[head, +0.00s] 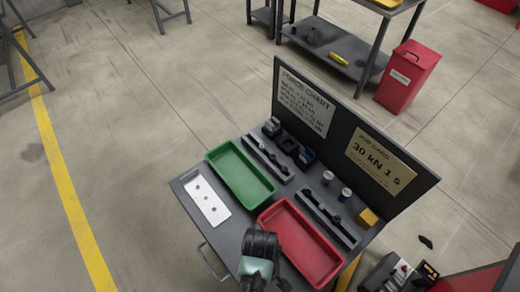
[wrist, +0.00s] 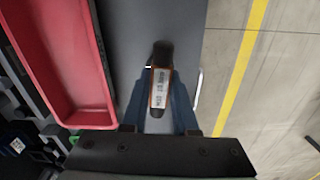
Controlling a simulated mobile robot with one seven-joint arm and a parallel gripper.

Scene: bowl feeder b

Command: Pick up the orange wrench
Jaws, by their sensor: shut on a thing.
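The orange wrench (wrist: 160,88) shows in the wrist view as a narrow piece with orange edges, a pale printed label and dark ends. My gripper (wrist: 161,76) has its blue fingers on both sides of it and is shut on it. The wrench lies along the fingers, with one dark end past the fingertips, over the grey table top. I cannot tell whether it touches the table. In the head view I cannot make out the wrench; my arm covers the near edge of the table.
A red tray (head: 267,214) is close beside my gripper, with a green tray (head: 212,160) farther left. A white plate with holes (head: 204,215) lies at the left. Dark racks and a yellow block (head: 368,217) stand before the upright back panel (head: 403,206).

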